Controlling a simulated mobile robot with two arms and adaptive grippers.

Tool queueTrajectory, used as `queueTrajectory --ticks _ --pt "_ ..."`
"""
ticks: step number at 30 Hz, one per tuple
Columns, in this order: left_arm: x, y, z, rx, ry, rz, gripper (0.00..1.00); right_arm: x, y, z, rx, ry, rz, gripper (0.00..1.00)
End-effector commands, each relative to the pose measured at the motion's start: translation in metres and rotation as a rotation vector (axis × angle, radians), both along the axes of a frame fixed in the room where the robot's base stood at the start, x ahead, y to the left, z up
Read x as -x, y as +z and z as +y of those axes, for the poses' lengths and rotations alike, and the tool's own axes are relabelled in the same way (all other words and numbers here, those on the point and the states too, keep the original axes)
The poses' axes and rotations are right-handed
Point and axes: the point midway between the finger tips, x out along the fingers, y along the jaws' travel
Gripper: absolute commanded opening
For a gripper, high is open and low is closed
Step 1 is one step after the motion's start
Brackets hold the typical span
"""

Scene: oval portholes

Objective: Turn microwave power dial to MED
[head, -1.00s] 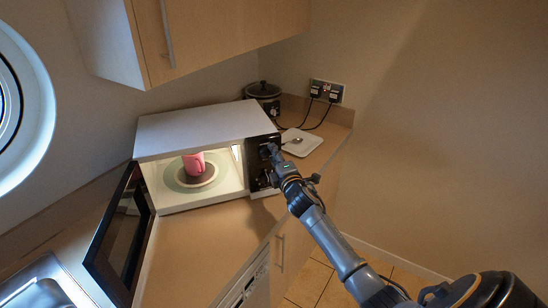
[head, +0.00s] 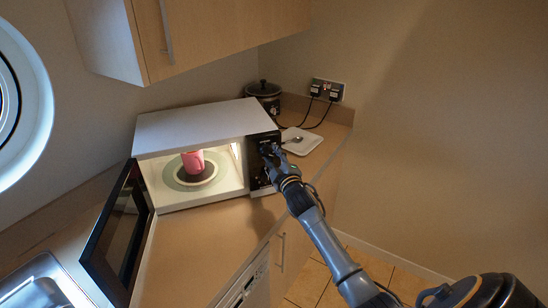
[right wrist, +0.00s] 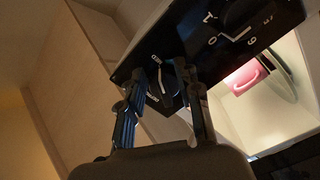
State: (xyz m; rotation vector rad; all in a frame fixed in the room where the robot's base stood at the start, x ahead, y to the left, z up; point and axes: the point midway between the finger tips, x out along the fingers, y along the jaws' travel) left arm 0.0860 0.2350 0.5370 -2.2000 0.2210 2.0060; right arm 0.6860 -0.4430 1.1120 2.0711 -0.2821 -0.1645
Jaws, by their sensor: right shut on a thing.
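The white microwave (head: 200,127) stands on the counter with its door (head: 122,232) open to the left. Its black control panel (head: 258,180) is at its right side. My right gripper (head: 268,152) is at the upper part of this panel. In the right wrist view, the fingers of my right gripper (right wrist: 165,112) are on either side of a dark dial (right wrist: 161,86) with a white pointer line, shut on it. The small lettering around this dial is tilted and too blurred to read. A second dial (right wrist: 236,32) with numbers is apart from the fingers. My left gripper is not in view.
A pink mug (head: 193,161) stands on a dark round item on the lit microwave's turntable. Right of the microwave are a white plate with a spoon (head: 301,144), a dark slow cooker (head: 263,92) and plugged sockets (head: 327,91). A cupboard (head: 200,40) hangs above.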

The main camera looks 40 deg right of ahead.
Motion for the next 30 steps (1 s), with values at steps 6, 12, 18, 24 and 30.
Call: queueTrajectory --ticks 6,12,18,24,30 --pt "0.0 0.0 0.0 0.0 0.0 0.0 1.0 0.0 0.001 0.0 -0.009 0.0 -0.004 0.02" --pt "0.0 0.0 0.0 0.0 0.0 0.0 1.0 0.0 0.001 0.0 -0.009 0.0 -0.004 0.02" --pt "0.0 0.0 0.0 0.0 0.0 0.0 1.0 0.0 0.001 0.0 -0.008 0.0 -0.004 0.56" --pt "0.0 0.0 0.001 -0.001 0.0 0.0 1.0 0.0 0.0 0.0 -0.007 0.0 -0.003 0.56" --pt "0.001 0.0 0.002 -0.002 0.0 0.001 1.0 0.011 -0.001 0.004 -0.008 0.001 -0.003 0.56"
